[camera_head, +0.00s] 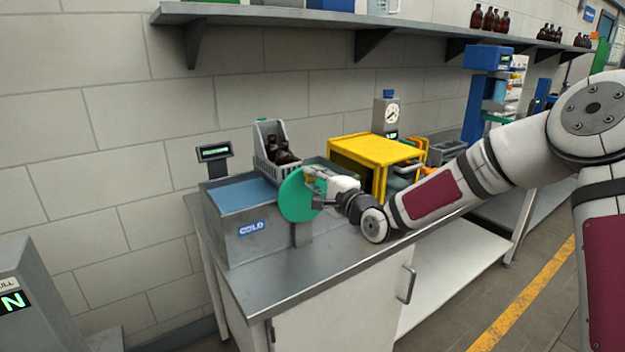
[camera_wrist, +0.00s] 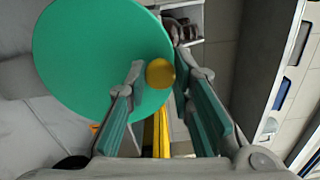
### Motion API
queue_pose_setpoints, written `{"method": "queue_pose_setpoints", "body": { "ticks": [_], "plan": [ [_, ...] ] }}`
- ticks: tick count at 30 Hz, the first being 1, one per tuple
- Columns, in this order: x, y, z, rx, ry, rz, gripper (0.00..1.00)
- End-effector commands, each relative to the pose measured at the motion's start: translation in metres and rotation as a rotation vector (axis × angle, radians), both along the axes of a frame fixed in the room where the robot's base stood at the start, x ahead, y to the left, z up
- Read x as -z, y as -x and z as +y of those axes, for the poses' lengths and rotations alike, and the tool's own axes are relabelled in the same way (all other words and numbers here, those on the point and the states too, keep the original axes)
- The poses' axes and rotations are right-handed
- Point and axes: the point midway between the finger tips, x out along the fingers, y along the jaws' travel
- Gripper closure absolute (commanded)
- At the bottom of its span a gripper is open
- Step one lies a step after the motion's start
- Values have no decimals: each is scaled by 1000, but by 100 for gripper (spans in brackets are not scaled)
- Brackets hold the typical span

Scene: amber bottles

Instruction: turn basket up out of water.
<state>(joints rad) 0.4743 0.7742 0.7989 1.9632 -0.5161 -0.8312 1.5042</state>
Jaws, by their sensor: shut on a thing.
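The grey slatted basket (camera_head: 264,160) holds dark amber bottles (camera_head: 279,151). It stands tilted at the back right of the cold bath, raised above the blue water (camera_head: 240,195). A round green disc (camera_head: 294,203) stands upright at the bath's right side; it fills the left of the wrist view (camera_wrist: 85,60). A yellow knob (camera_wrist: 160,73) sits near the disc's edge. My gripper (camera_head: 316,176) is at the disc, with its fingers (camera_wrist: 163,85) on either side of the knob, shut on it. Part of the basket and bottles shows behind the disc in the wrist view (camera_wrist: 190,20).
A yellow box (camera_head: 375,151) stands on the bench just right of my gripper, close to my forearm. A small display (camera_head: 214,152) stands behind the bath. A wall shelf (camera_head: 330,19) runs above. The front of the steel bench (camera_head: 290,280) is clear.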

Motion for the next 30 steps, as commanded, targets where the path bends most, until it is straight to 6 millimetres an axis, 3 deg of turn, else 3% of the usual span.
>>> {"method": "queue_pose_setpoints", "body": {
  "ticks": [17, 18, 20, 30],
  "plan": [
    [-5, -3, -3, 6, -16, -1, 100],
    [-5, -3, -3, 6, -16, -1, 71],
    [-4, -3, -3, 5, -16, 0, 58],
    [-1, 0, -3, 2, -14, 6, 58]
  ]
}}
